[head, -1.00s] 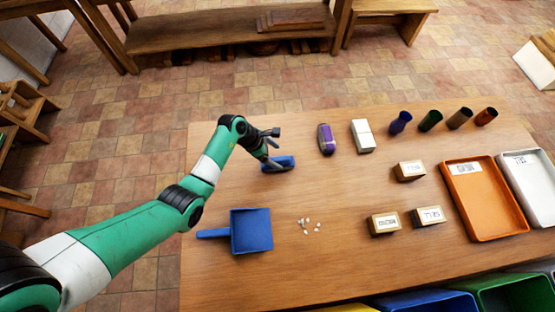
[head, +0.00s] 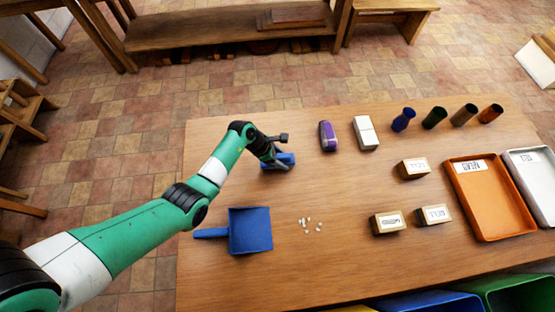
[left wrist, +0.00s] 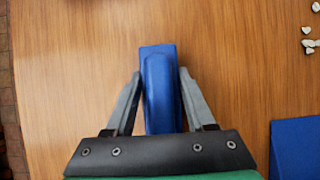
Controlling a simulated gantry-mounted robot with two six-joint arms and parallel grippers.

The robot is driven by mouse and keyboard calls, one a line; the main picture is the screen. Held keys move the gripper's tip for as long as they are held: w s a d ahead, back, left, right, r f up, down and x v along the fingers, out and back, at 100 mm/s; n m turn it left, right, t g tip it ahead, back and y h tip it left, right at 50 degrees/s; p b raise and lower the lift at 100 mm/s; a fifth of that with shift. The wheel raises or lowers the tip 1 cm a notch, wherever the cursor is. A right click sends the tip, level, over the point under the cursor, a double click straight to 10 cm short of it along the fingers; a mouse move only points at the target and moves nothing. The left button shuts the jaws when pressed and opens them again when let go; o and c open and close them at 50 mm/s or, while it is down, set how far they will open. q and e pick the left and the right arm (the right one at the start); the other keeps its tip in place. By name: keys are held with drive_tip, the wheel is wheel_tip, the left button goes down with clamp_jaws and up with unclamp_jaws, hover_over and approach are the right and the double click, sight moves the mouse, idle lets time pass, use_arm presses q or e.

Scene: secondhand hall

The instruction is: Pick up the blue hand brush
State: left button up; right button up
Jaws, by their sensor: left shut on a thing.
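The blue hand brush (head: 268,164) is at the far left part of the wooden table, partly hidden behind my left gripper (head: 283,165). In the left wrist view the brush (left wrist: 160,85) runs lengthwise between the two grey fingers of the left gripper (left wrist: 160,84). The fingers are shut on its sides. I cannot tell any gap between the brush and the tabletop. My right gripper is not in view.
A blue dustpan (head: 250,230) lies nearer on the table, with several white bits (head: 310,224) to its right. A purple object (head: 328,136), a white box (head: 366,133), several cups, labelled blocks, an orange tray (head: 486,232) and a white tray stand further right.

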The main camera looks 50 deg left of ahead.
sight(284, 156)
use_arm(q)
clamp_jaws()
drive_tip(key=shift+r+p, duration=0.4)
drive_tip(key=shift+r, duration=0.2)
wheel_tip(284, 156, up, 3)
drive_tip(key=shift+s+p, duration=0.1)
drive_tip(key=shift+p, duration=0.85)
drive_tip(key=s+r+p, duration=0.1)
drive_tip(key=r, duration=0.1)
drive_tip(key=s+r+p, duration=0.2)
drive_tip(key=shift+s+a, duration=0.15)
drive_tip(key=shift+a, duration=0.05)
drive_tip(key=s+r+p, duration=0.3)
drive_tip(key=s+r, duration=0.1)
drive_tip(key=s, duration=0.6)
drive_tip(key=shift+s+a+r, duration=0.25)
drive_tip(key=shift+a+r, duration=0.15)
drive_tip(key=shift+a, duration=0.05)
drive_tip(key=shift+o, duration=1.3)
unclamp_jaws()
clamp_jaws()
